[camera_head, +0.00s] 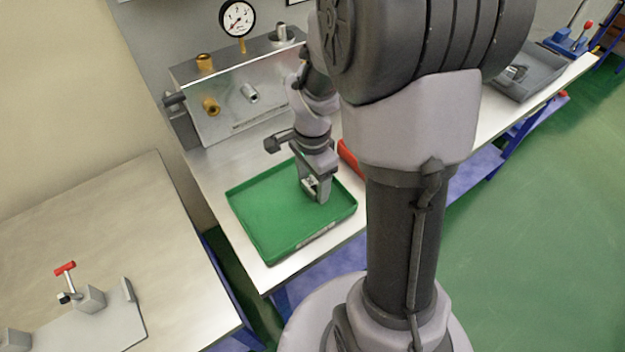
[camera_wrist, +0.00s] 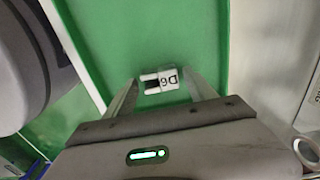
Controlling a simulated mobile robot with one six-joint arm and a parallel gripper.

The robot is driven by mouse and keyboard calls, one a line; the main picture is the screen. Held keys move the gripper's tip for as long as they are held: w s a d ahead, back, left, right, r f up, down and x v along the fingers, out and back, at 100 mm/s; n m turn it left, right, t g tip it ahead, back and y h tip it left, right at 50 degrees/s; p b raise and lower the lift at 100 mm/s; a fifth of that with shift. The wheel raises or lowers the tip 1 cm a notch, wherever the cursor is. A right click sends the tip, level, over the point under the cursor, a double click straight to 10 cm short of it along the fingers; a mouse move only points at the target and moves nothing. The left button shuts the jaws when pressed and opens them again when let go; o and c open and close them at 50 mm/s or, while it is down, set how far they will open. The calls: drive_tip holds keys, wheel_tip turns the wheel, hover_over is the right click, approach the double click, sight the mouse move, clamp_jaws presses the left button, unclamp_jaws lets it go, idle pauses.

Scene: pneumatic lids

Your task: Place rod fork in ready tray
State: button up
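The rod fork (camera_wrist: 168,79) is a small pale metal piece with a dark slot between two prongs and the mark D6. In the wrist view it lies between my fingertips, prongs toward the left finger. The green tray (camera_head: 265,218) stands on the bench, and its green floor shows behind the fork. My gripper (camera_head: 317,192) points down over the tray's right part, with the fork (camera_head: 311,182) between its fingers. My gripper also shows in the wrist view (camera_wrist: 161,78). The fingers are very close to the fork's ends; I cannot tell whether they touch it.
A metal test block (camera_head: 240,115) with brass fittings and a gauge (camera_head: 237,18) stands behind the tray. A red object (camera_head: 348,156) is right of the tray. A grey bin (camera_head: 525,75) is farther right. A red-handled clamp (camera_head: 80,285) stands on the left table.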

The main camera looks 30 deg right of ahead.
sight(311, 185)
wheel_tip(311, 185, up, 13)
drive_tip(key=p, duration=0.5)
drive_tip(key=s+a+r+n+t+y, duration=0.1)
drive_tip(key=s+a+r+n+t, duration=0.2)
drive_tip(key=s+a+r+n, duration=0.2)
drive_tip(key=s+a+r+n+t+y, duration=0.1)
drive_tip(key=s+a+r+n+t, duration=0.1)
drive_tip(key=s+a+r+n, duration=0.3)
drive_tip(key=s+a+n, duration=0.1)
drive_tip(key=a+n, duration=0.2)
drive_tip(key=a, duration=0.2)
drive_tip(key=shift+s+r+t, duration=0.15)
drive_tip(key=shift+r+t, duration=0.05)
drive_tip(key=shift+t, duration=0.2)
